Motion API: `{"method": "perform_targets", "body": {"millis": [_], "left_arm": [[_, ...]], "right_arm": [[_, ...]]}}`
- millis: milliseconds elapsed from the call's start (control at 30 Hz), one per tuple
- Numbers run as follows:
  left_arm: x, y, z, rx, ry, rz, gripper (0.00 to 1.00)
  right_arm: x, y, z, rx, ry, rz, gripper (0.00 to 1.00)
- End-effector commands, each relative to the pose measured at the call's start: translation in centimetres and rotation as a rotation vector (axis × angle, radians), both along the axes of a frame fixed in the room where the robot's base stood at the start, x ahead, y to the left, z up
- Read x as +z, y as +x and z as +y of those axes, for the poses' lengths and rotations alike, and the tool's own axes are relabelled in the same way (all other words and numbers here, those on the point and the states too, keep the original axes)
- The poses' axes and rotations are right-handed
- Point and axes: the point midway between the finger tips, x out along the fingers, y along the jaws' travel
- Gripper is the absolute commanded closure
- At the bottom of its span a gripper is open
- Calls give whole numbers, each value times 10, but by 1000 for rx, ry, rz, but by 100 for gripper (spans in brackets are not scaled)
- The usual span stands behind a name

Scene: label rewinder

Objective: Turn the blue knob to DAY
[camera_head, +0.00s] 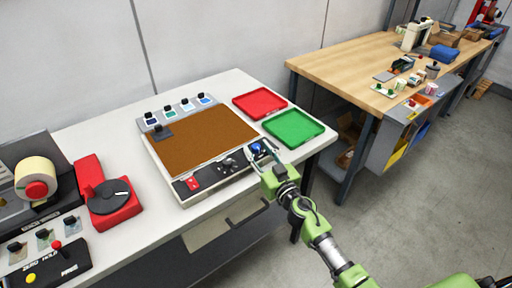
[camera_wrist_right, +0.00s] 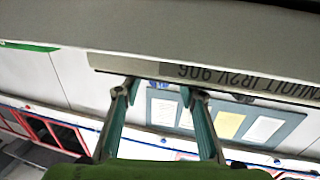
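The blue knob (camera_head: 257,148) sits at the right end of the black control strip (camera_head: 212,172) along the front of the brown-topped machine (camera_head: 203,137). My right gripper (camera_head: 262,156) is at this end of the strip, right by the knob, and partly covers it. In the right wrist view its two fingers (camera_wrist_right: 160,88) stand apart, with their tips near a pale edge marked with upside-down lettering. The knob's markings are too small to read. My left gripper is not in view.
A red tray (camera_head: 259,103) and a green tray (camera_head: 293,129) lie right of the machine. A red unit with a black dial (camera_head: 110,196) and a label roll (camera_head: 36,178) stand at the left. A wooden workbench (camera_head: 345,62) is behind right, with open floor in front.

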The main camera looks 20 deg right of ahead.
Motion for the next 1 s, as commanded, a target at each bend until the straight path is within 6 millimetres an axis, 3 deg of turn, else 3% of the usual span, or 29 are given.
{"method": "perform_targets", "body": {"millis": [200, 500, 667, 1000], "left_arm": [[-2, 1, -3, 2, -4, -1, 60], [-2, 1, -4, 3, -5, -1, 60], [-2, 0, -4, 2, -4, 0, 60], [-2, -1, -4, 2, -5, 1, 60]], "right_arm": [[-1, 16, 2, 0, 1, 1, 63], [0, 18, 3, 0, 1, 1, 63], [0, 18, 3, 0, 1, 1, 100], [-1, 18, 2, 24, -2, 1, 100]]}}
